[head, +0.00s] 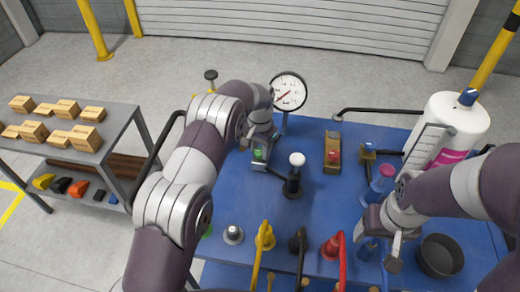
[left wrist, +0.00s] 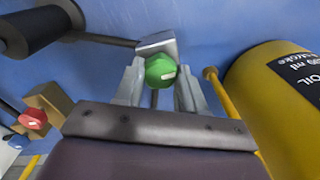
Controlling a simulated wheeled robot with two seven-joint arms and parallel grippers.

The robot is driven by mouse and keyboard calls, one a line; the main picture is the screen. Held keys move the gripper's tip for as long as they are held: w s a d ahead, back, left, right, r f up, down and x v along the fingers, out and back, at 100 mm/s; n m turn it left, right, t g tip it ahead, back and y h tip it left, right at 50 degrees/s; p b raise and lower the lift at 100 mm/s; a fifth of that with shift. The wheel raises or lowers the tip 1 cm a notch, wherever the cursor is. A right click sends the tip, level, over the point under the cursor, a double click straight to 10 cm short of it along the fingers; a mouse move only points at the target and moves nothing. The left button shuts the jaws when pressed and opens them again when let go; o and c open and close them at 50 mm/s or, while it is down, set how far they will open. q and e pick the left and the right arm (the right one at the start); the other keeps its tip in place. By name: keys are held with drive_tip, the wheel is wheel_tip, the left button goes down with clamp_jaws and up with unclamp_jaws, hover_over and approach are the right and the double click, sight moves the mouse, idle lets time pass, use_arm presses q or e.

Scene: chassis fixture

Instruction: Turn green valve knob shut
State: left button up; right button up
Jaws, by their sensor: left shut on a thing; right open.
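The green valve knob (left wrist: 160,71) is a faceted green knob with a white mark, in front of a grey block-shaped body. In the left wrist view my left gripper (left wrist: 159,88) has one finger on each side of it and is shut on it. In the head view the green knob (head: 258,153) shows small at my left gripper (head: 261,147), partly hidden by the fingers. My right gripper (head: 381,246) is open over the right front of the blue table, beside a dark round bowl.
A red knob on a tan block (head: 333,153) and a white-topped black knob (head: 296,161) stand near the green one. A pressure gauge (head: 288,92) rises behind. A large white bottle (head: 452,125) is at right; yellow, black and red handles line the front.

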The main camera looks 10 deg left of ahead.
sight(260, 151)
use_arm(q)
drive_tip(key=shift+w+r, duration=0.25)
drive_tip(key=shift+r, duration=0.1)
drive_tip(key=o, duration=1.1)
drive_tip(key=shift+c, duration=0.2)
drive_tip(key=shift+s+f, duration=0.1)
drive_tip(key=shift+f, duration=0.1)
wheel_tip(260, 151, up, 13)
drive_tip(key=p, duration=1)
drive_tip(key=shift+f, duration=0.15)
